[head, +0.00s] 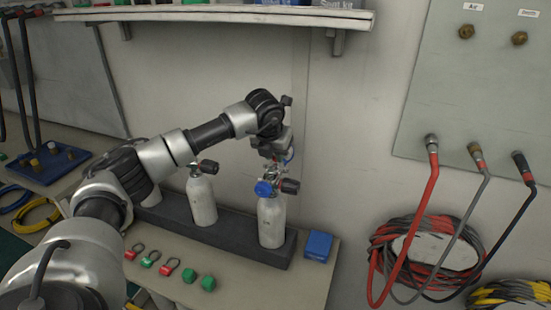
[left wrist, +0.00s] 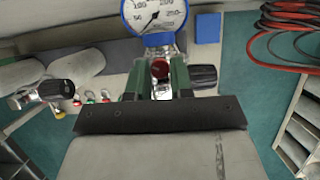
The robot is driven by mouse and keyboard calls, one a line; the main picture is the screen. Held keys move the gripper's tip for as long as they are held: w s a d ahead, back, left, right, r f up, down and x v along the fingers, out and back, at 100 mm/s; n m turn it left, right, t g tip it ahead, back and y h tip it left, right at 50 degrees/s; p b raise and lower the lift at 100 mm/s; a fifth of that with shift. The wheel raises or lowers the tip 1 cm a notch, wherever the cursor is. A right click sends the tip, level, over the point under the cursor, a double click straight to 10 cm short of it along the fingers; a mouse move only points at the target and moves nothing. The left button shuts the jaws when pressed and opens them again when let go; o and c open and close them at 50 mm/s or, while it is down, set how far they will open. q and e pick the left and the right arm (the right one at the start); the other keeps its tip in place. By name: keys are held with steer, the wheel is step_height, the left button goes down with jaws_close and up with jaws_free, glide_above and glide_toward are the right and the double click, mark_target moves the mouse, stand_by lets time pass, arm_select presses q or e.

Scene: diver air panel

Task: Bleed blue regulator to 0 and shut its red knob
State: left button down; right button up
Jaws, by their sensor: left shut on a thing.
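The blue regulator (head: 264,188) sits on the white tank at the right end of the rack. Its blue-rimmed gauge (left wrist: 155,16) faces the left wrist camera; the needle stands off the low numbers, but I cannot read it exactly. The red knob (left wrist: 160,68) lies between the green fingers of my left gripper (left wrist: 157,82), which is shut on it. In the head view my left gripper (head: 273,158) is just above the tank's valve, and the red knob is mostly hidden. My right gripper is not in view.
A black valve knob (head: 290,186) sticks out right of the regulator. Another white tank (head: 201,197) stands left in the dark rack (head: 226,232). A blue box (head: 318,246) lies right of the rack. Red and green tags and caps lie in front. Hoses (head: 427,220) hang at right.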

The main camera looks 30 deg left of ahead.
arm_select(q)
steer(key=m+h, duration=0.1)
steer(key=m, duration=0.2)
steer(key=m+h, duration=0.1)
steer(key=m, duration=0.2)
steer(key=shift+a+h, duration=0.2)
steer(key=shift+h, duration=0.1)
steer(key=m+h, duration=0.1)
steer(key=m, duration=0.2)
steer(key=m+g, duration=0.1)
steer(key=m, duration=0.1)
steer(key=shift+w+a+m+h, duration=0.1)
steer(key=shift+a+m+h, duration=0.05)
steer(key=shift+m+h, duration=0.25)
steer(key=c, duration=1)
jaws_free()
steer(key=v, duration=1.1)
steer(key=shift+w+b, duration=0.2)
steer(key=shift+b, duration=0.2)
